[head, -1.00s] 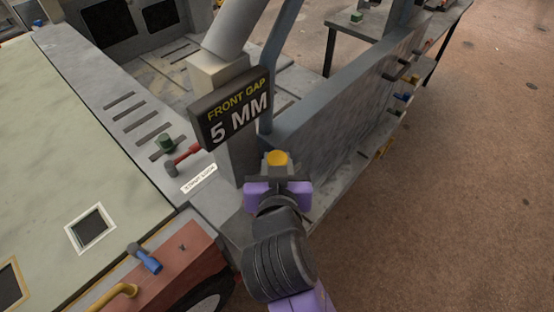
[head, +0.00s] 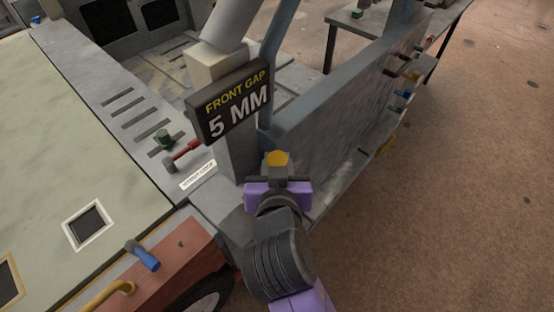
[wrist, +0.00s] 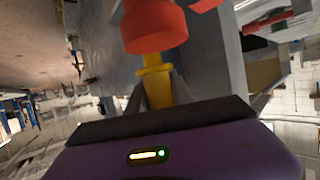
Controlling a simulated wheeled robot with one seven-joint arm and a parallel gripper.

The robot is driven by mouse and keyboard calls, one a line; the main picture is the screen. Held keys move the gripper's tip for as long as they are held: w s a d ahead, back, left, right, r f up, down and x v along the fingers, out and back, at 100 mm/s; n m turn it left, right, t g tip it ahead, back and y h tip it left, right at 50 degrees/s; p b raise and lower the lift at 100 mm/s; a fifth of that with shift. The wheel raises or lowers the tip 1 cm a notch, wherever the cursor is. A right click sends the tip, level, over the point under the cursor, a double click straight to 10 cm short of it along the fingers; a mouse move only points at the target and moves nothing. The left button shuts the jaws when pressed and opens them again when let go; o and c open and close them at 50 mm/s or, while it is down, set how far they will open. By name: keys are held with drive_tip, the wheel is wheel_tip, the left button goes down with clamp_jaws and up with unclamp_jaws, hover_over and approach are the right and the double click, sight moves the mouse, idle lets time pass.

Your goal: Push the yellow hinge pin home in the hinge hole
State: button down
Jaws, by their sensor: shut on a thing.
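The yellow hinge pin (head: 277,158) shows as a round yellow top above my gripper (head: 277,178) in the head view. In the wrist view the pin (wrist: 154,82) has a collar and stands between my dark fingers (wrist: 160,108), which are shut on it. A red-orange cylinder (wrist: 154,25) is at the pin's far end in the wrist view. The pin meets its rim in the picture, but I cannot tell whether it is in a hole. The cylinder is hidden in the head view, and I see no hinge hole.
A "FRONT GAP 5 MM" sign (head: 235,101) stands just beyond my gripper, at a grey post (head: 238,155). A long grey panel (head: 335,110) runs to the right. A blue-handled clamp (head: 143,255) is at lower left. Bare floor (head: 460,200) lies right.

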drive_tip(key=shift+f+b, duration=1.35)
drive_tip(key=shift+f, duration=0.55)
drive_tip(key=c, duration=1.1)
unclamp_jaws()
drive_tip(key=shift+c, duration=0.2)
drive_tip(key=shift+o, duration=0.4)
drive_tip(key=shift+f, duration=0.1)
drive_tip(key=b+v, duration=0.1)
drive_tip(key=v, duration=0.7)
